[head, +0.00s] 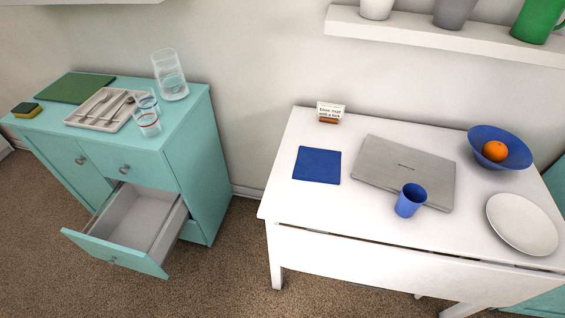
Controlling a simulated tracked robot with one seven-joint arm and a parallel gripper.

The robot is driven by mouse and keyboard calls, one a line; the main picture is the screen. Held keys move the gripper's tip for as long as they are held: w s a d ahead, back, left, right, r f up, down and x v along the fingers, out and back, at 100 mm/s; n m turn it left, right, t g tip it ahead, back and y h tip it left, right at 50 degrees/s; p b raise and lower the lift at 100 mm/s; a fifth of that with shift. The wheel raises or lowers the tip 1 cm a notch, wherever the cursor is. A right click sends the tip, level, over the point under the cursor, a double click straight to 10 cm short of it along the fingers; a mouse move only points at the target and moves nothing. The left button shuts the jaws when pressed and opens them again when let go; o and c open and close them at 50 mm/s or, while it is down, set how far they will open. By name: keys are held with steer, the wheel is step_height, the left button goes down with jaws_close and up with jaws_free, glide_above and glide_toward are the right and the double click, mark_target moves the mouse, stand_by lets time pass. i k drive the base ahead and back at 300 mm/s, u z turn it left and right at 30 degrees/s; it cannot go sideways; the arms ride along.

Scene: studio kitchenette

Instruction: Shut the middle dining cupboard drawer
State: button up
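The dining cupboard (211,160) is turquoise and stands at the left in the head view. Its middle drawer (113,258) is pulled far out toward the lower left. The drawer's inside (140,217) is pale grey and looks empty. A small round knob (112,261) sits on the drawer front. The top drawer (125,164) above it is shut. The part below the open drawer is mostly hidden by it. My gripper is not in view.
On the cupboard stand a cutlery tray (85,121), glasses (148,124), a glass jug (170,75), a green mat (75,87) and a sponge (27,110). A white table (285,190) with tableware and a laptop stands right. Carpet (215,280) is clear in front.

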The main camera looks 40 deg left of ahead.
mark_target(139, 230)
steer(key=u, duration=0.2)
steer(key=i, duration=0.15)
steer(key=u, duration=3.05)
steer(key=k, duration=0.9)
steer(key=u, duration=0.2)
steer(key=i, duration=0.85)
